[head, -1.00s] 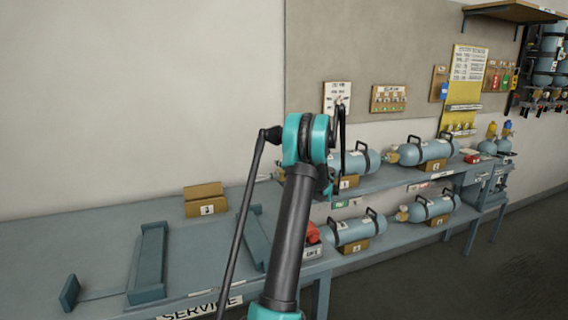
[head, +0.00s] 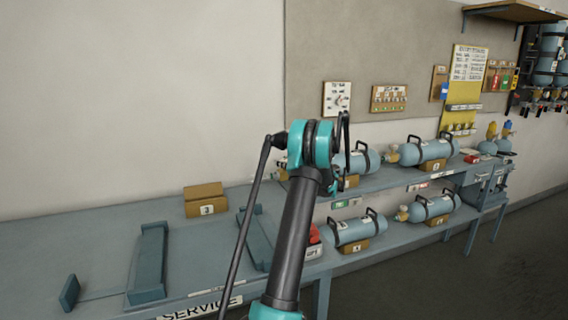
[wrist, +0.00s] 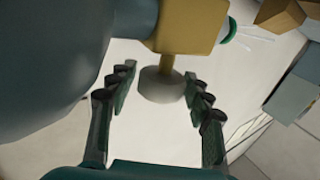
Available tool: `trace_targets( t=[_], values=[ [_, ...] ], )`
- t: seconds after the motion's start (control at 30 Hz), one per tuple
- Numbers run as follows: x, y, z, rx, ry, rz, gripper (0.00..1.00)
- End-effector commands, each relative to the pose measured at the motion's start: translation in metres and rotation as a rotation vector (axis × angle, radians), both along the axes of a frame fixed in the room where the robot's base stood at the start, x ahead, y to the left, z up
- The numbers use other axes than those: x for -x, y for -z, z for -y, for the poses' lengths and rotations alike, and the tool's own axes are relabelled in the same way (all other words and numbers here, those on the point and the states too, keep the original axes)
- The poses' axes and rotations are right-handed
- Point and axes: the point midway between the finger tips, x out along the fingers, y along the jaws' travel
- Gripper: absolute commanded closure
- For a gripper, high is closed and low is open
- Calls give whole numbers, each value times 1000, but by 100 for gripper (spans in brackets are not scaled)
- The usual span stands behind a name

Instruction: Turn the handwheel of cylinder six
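In the wrist view a grey handwheel (wrist: 162,88) sits on a thin stem below a brass valve body (wrist: 185,28). The valve is on a large blue-grey cylinder (wrist: 45,50) that fills the left side. My gripper (wrist: 160,76) is open, with one finger on each side of the handwheel and visible gaps to it. In the head view my arm covers the left end of the upper-shelf cylinder (head: 362,161), and its valve and my fingers are mostly hidden. I cannot read which number this cylinder bears.
Other cylinders lie in cradles on the upper shelf (head: 428,150) and lower shelf (head: 355,231). A cardboard box (head: 205,200) and blue-grey brackets (head: 150,262) are on the bench at left. A red object (head: 313,235) is beside my arm.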

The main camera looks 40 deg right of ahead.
Motion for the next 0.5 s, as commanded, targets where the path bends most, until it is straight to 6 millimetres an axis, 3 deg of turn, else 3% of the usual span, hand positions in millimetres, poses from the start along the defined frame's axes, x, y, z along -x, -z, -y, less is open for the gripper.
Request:
trace_targets(
  t=[0.37,0.5],
  values=[
    [1,0,0,0,0,0,38],
    [12,0,4,0,0,0,38]
  ],
)
